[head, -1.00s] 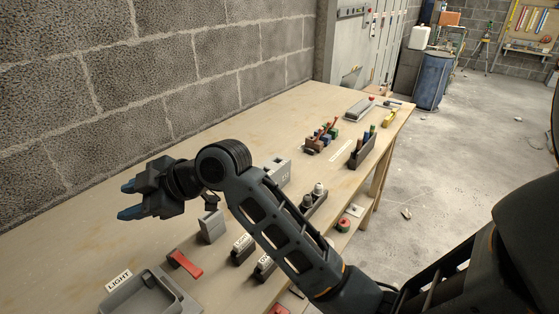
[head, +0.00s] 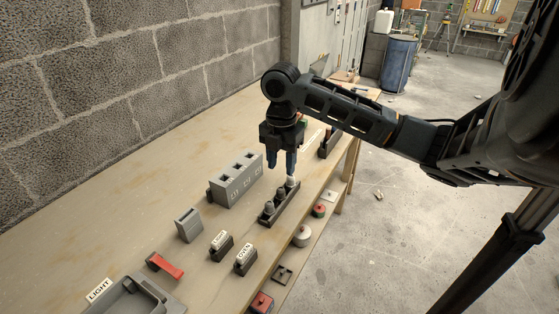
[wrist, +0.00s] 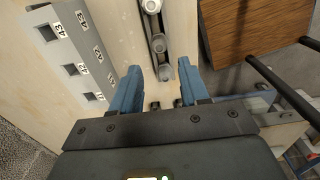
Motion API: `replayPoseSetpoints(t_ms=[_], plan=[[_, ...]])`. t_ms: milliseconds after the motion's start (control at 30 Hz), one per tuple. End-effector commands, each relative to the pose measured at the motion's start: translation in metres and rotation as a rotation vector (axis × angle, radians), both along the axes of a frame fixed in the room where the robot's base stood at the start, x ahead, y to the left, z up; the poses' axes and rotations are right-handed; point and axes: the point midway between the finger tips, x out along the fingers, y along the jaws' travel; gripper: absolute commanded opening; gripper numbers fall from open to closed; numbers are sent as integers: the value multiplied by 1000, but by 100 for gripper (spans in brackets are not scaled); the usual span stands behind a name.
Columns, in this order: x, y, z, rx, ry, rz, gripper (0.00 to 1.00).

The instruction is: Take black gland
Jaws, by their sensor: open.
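A dark narrow rack (head: 280,213) stands near the table's front edge and bears three upright glands. The near gland (head: 268,207) and middle gland (head: 279,193) look grey; the far gland (head: 292,181) looks paler. None shows clearly as black, so I cannot tell which is the black one. My gripper (head: 281,168) points down, open and empty, above the far end of the rack. In the wrist view the blue fingers stand apart, with one grey gland (wrist: 165,72) showing between their tips and the others further up the picture.
A grey numbered block (head: 237,182) stands left of the rack. A lower shelf holds reels (head: 302,236). The table's back left is clear.

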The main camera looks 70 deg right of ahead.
Motion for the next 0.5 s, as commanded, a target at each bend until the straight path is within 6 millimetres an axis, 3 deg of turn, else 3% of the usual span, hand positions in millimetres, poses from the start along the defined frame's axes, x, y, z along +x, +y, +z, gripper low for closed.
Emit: replayPoseSetpoints(t_ms=[500], plan=[[1,0,-51,0,-3,-2,45]])
